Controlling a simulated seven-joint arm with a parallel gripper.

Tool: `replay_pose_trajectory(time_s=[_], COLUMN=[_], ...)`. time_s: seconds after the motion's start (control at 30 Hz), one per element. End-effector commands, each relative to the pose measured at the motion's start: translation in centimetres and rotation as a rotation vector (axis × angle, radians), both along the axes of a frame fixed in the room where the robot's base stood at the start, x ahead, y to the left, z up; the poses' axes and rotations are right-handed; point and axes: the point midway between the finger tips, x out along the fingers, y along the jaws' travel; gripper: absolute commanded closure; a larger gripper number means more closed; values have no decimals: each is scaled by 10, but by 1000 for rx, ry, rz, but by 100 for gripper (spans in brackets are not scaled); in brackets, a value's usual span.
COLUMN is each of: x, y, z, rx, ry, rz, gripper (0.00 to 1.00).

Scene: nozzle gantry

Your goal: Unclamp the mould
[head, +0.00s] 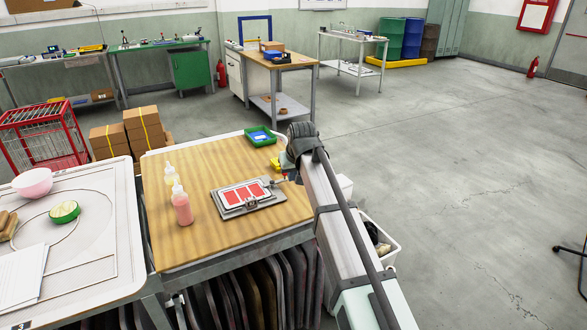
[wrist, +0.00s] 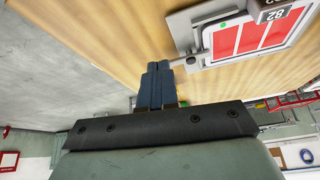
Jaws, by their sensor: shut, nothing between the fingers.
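The mould (head: 224,200) is a flat grey plate with red panels framed in white, lying on the wooden table top. A dark metal clamp-like part (head: 251,206) shows on its near edge. In the wrist view the mould's red face (wrist: 253,37) is at the upper right, with a dark block marked 82 (wrist: 275,11) at its edge. A grey metal piece (wrist: 188,62) sticks out from its corner. My gripper (wrist: 155,68) is shut and empty, its blue fingertips just beside this piece; whether they touch I cannot tell.
A green tray (head: 260,137) with a blue item sits at the table's far edge. A white bin (head: 385,240) is right of the table.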

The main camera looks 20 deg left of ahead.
Motion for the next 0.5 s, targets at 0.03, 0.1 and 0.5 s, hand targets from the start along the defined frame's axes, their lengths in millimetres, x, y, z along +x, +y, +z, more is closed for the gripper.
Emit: replay_pose_trajectory(time_s=[0.03,0.1,0.5], x=[4,9,43], y=[3,6,29], z=[-9,-20,-30], rx=[-2,-1,0], ry=[2,2,0], rz=[0,0,0], gripper=[100,100,100])
